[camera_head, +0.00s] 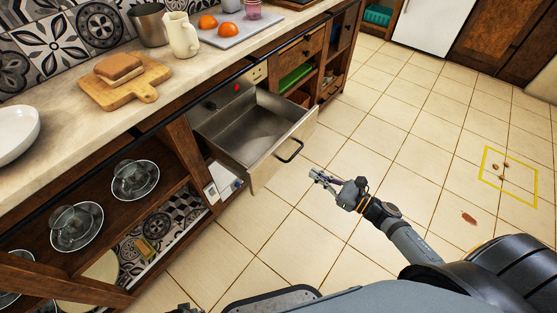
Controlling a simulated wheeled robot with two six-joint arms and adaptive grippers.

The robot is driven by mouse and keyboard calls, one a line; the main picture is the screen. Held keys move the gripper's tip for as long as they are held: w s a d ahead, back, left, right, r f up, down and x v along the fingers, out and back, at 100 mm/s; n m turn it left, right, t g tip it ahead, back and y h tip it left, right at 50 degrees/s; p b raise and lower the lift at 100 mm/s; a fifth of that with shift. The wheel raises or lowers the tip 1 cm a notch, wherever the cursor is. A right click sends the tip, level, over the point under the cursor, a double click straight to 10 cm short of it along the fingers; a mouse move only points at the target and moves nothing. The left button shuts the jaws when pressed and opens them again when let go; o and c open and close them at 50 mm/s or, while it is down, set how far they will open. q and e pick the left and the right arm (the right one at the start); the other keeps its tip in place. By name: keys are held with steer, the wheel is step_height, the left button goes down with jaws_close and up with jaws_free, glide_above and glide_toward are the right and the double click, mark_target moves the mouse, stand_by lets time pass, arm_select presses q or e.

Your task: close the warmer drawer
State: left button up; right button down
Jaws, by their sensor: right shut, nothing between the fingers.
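The warmer drawer (240,128) is a metal-lined drawer under the counter, pulled well out and empty. Its pale front panel faces the open floor and carries a dark bar handle (291,152). My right gripper (317,175) is shut and empty, just in front of the drawer front. It is to the right of and below the handle in the picture, with a gap between them. Only a small dark piece at the bottom edge, likely my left gripper (184,308), shows; its fingers cannot be made out.
The counter (180,85) holds a cutting board with bread, a cream jug, a metal pot and a tray with oranges. Open shelves with glass cups on saucers (134,181) are left of the drawer.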

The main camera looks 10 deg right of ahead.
mark_target(275, 150)
steer(key=x, duration=1.3)
steer(key=shift+w+a+p, duration=0.1)
steer(key=shift+w+p, duration=0.2)
steer(key=shift+p, duration=0.05)
arm_select(q)
steer(key=shift+s+f, duration=0.2)
steer(key=shift+s, duration=0.4)
steer(key=shift+w, duration=0.1)
